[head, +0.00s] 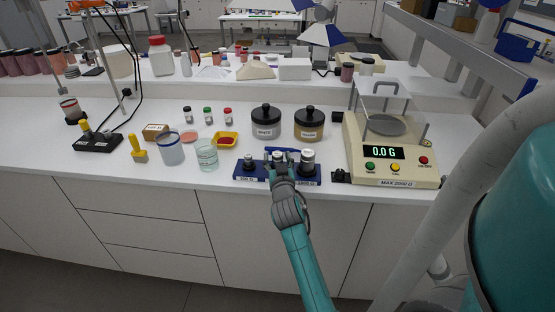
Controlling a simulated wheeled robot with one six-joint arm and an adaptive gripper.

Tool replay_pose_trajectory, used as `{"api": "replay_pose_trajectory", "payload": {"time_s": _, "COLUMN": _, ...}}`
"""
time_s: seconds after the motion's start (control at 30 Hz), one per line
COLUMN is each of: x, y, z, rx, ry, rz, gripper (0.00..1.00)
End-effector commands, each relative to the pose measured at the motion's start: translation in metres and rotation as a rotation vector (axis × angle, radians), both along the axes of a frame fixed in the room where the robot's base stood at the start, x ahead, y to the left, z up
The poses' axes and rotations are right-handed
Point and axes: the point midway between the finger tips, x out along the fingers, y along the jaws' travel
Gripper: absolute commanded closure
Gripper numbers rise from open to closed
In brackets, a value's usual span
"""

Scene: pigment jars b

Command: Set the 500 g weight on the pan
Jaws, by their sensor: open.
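A blue weight holder (241,179) stands near the counter's front edge. Metal weights stand in it: a small one (248,160) at the left and a large one (308,158) at the right. A middle one is partly hidden behind my gripper. The beige balance (392,165) stands to the right, reading 0.0 G. Its round grey pan (387,125) is empty inside a clear shield.
Two dark-lidded jars (266,122) stand behind the holder. A glass beaker (206,155), a yellow tray of red powder (226,140) and a blue-rimmed cup (171,148) stand to the left. A small black item (341,177) lies between holder and balance.

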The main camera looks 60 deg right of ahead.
Motion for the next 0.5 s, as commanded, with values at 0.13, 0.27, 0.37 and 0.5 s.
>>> {"api": "replay_pose_trajectory", "payload": {"time_s": 0.13, "x": -0.002, "y": 0.003, "z": -0.001, "rx": 0.001, "ry": 0.001, "rz": 0.000, "gripper": 0.40}}
{"api": "replay_pose_trajectory", "payload": {"time_s": 0.27, "x": -0.010, "y": 0.016, "z": -0.001, "rx": 0.001, "ry": 0.001, "rz": 0.002, "gripper": 0.40}}
{"api": "replay_pose_trajectory", "payload": {"time_s": 0.37, "x": -0.020, "y": 0.030, "z": -0.002, "rx": 0.000, "ry": 0.003, "rz": 0.002, "gripper": 0.40}}
{"api": "replay_pose_trajectory", "payload": {"time_s": 0.5, "x": -0.035, "y": 0.052, "z": -0.002, "rx": 0.000, "ry": 0.002, "rz": 0.002, "gripper": 0.40}}
